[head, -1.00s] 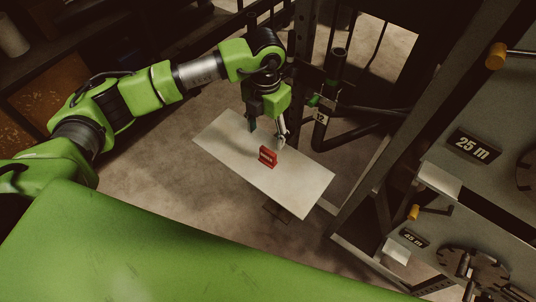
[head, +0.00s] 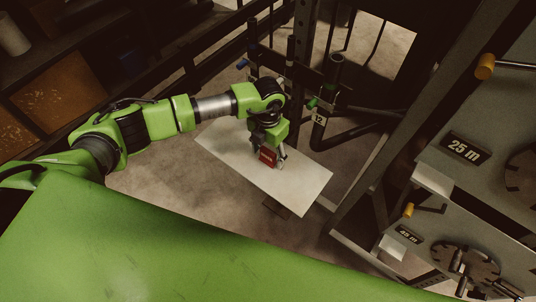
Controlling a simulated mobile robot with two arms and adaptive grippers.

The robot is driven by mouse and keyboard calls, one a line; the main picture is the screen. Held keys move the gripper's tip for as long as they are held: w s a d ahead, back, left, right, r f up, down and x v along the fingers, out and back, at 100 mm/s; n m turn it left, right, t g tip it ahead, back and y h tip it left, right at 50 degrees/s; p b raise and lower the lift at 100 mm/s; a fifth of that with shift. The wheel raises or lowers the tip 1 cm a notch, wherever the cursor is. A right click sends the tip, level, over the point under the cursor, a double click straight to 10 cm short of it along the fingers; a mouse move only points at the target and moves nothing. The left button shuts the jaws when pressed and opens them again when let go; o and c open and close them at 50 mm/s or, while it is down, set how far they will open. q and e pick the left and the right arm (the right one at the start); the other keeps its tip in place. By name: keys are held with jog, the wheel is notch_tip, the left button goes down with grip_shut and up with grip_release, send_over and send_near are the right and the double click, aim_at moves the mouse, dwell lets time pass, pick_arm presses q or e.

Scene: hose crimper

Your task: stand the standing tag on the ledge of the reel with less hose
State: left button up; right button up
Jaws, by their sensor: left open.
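The standing tag (head: 267,158), small and red with pale lettering, stands upright on a white board (head: 307,190). My left gripper (head: 269,160) is over it, open, with a finger to either side of the tag; contact cannot be made out. On the right are two reel units, the upper with a "25 m" plate (head: 466,148) and the lower with a "45 m" plate (head: 409,234). A pale ledge (head: 432,181) juts out by the upper unit and another ledge (head: 392,248) by the lower. The hose on the reels is not clearly visible. My right gripper is not in view.
A dark metal post and rack frame (head: 385,150) stands between the board and the reel units. Dark pipes with a "12" label (head: 318,119) rise behind the board. Orange-knobbed handles (head: 485,66) stick out from the units. Much of the white board is bare.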

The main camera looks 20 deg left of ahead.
pick_arm(q)
jog(key=c, duration=0.9)
jog(key=shift+c, duration=0.9)
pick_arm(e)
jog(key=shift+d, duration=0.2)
pick_arm(q)
jog(key=shift+r, duration=0.15)
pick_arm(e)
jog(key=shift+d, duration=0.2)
